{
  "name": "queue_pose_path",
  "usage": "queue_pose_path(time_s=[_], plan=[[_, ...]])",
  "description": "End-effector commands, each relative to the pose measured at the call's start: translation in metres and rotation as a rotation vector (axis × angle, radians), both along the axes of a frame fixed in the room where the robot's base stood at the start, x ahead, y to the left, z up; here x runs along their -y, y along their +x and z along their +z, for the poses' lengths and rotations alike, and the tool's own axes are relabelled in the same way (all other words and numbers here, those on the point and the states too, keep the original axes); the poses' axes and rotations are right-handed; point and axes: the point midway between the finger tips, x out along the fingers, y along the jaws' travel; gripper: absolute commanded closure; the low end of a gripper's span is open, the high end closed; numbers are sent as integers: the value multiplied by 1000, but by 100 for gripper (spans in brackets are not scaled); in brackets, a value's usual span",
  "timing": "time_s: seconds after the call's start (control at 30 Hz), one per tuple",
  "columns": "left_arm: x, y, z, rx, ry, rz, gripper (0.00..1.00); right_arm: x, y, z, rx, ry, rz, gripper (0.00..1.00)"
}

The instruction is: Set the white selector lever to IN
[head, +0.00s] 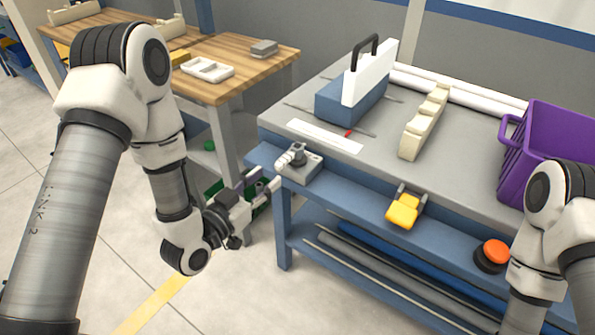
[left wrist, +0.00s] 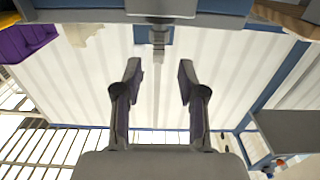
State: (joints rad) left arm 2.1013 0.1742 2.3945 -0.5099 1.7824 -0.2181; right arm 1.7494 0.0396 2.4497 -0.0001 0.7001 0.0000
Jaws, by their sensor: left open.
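The white selector lever (head: 285,160) sits on a small grey box (head: 302,170) at the near left corner of the bench and points toward the left. Any IN marking is too small to read. My left gripper (head: 266,179) is open and empty, just left of the box and apart from the lever. In the left wrist view my left gripper's two fingers (left wrist: 156,76) are spread, with the grey box (left wrist: 160,7) beyond them at the top edge. My right arm shows at the lower right of the head view, but its gripper is out of view.
A blue block with a white handled plate (head: 371,75), a cream notched rack (head: 424,122) and a purple crate (head: 552,137) stand on the bench. A wooden table (head: 225,52) is behind left.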

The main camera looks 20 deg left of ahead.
Motion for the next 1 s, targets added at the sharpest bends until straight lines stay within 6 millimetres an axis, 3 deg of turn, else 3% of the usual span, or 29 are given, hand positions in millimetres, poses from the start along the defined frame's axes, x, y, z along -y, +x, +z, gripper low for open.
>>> queue_pose_path(time_s=[0.03, 0.17, 0.5, 0.8, 0.83, 0.93, 1.0], plan=[[0, 2, -2, 10, -1, 1, 59, 0, 0, -7, 0, 0, 0, 60], [3, 11, 3, 16, 3, -1, 59, 0, 0, -4, 0, 0, -1, 60], [24, 68, 2, 14, 2, -1, 59, 0, 0, -2, 0, 0, -1, 60], [26, 76, 1, 10, -1, 2, 59, 0, 0, -2, 0, 0, 0, 60], [26, 75, 2, 10, -1, 2, 63, 0, 0, -2, 0, 0, 0, 60], [26, 75, 1, 10, -1, 2, 98, 0, 0, -2, 0, 0, 0, 60], [26, 75, 1, 11, 0, 2, 100, 0, 0, -2, 0, 0, 0, 60]])
